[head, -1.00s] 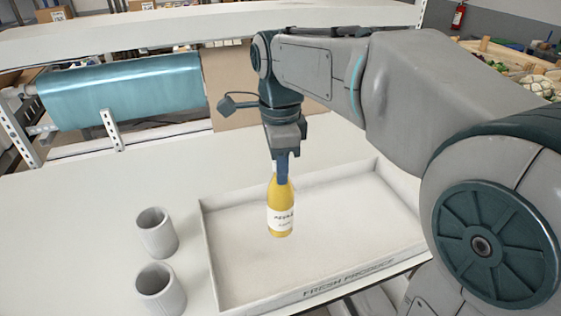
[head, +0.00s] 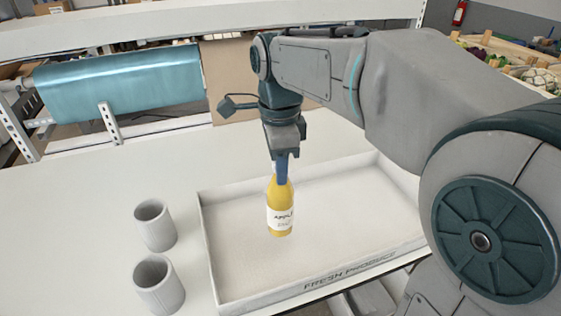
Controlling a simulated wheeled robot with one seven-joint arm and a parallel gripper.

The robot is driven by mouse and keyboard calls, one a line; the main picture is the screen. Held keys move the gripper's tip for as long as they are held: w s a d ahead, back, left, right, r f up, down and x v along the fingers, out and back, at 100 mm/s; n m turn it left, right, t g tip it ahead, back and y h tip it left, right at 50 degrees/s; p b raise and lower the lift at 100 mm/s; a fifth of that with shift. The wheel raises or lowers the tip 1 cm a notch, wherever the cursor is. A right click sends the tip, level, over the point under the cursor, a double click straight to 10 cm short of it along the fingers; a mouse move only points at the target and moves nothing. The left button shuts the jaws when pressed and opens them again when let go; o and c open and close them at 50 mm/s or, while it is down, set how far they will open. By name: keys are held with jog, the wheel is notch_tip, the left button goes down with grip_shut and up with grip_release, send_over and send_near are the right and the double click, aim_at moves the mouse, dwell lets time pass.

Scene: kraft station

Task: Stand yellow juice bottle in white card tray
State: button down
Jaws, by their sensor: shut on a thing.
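The yellow juice bottle (head: 280,208) is upright, with a white label around its body. My gripper (head: 281,172) is shut on the top of the bottle from above, and its fingers hide the cap and neck. The white card tray (head: 350,272) lies on the white table, with "FRESH PRODUCE" printed on its front wall. In the picture the bottle is over the left half of the tray floor. I cannot tell whether its base touches the floor or hangs a little above it. Nothing else shows in the tray.
Two grey cups, one behind (head: 155,226) and one in front (head: 158,285), stand left of the tray. The white table (head: 70,230) is clear at the far left. A teal roll (head: 120,83) and brown paper (head: 226,80) are behind the table.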

aim_at(279, 192)
jog(key=shift+a+f+b, duration=0.1)
jog(key=shift+f+b, duration=2.5)
jog(key=shift+f, duration=1.2)
jog(key=c, duration=1)
grip_release()
jog(key=shift+r, duration=0.1)
notch_tip(279, 192, up, 13)
jog(key=p, duration=1)
jog(key=shift+p, duration=0.4)
